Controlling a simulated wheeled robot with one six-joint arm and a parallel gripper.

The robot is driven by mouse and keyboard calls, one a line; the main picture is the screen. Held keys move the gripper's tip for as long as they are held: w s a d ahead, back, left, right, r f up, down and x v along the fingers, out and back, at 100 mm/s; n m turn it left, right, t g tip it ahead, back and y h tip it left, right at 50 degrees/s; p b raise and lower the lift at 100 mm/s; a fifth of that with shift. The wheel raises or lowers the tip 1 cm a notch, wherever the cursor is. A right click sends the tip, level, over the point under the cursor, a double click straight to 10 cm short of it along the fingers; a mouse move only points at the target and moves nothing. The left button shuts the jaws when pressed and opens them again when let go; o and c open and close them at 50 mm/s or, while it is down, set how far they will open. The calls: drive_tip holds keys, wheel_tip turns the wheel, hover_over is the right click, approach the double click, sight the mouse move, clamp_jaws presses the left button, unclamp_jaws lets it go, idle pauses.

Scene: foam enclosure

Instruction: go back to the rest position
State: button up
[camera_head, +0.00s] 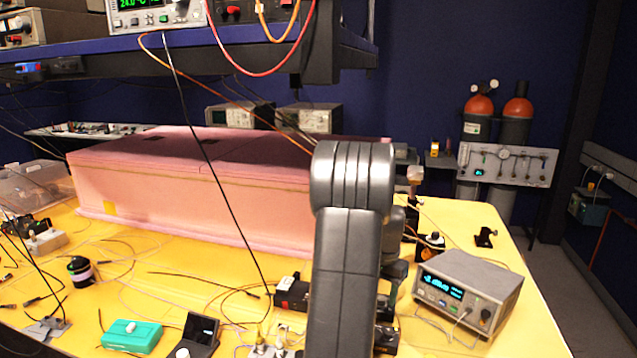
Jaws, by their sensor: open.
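My dark grey arm (350,230) rises in the front middle of the view, its rounded joint at the top. I cannot make out my gripper; it may be hidden behind the arm. The pink foam enclosure (170,195) stands closed-looking along the back of the yellow table (130,255). The arm covers the enclosure's right end from this view.
A grey display instrument (468,290) stands right of my arm. A green box (131,336), a small dark device (195,335) and loose cables lie at the front left. A blue shelf (130,50) with hanging leads overhangs the back. Gas cylinders (513,130) stand beyond the table.

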drive_tip(key=shift+f, duration=0.45)
drive_tip(key=shift+r, duration=0.1)
wheel_tip(320, 180, up, 14)
wheel_tip(320, 180, down, 14)
drive_tip(key=shift+m, duration=0.3)
drive_tip(key=m, duration=0.7)
drive_tip(key=shift+m, duration=0.3)
wheel_tip(320, 180, up, 13)
drive_tip(key=shift+b, duration=0.4)
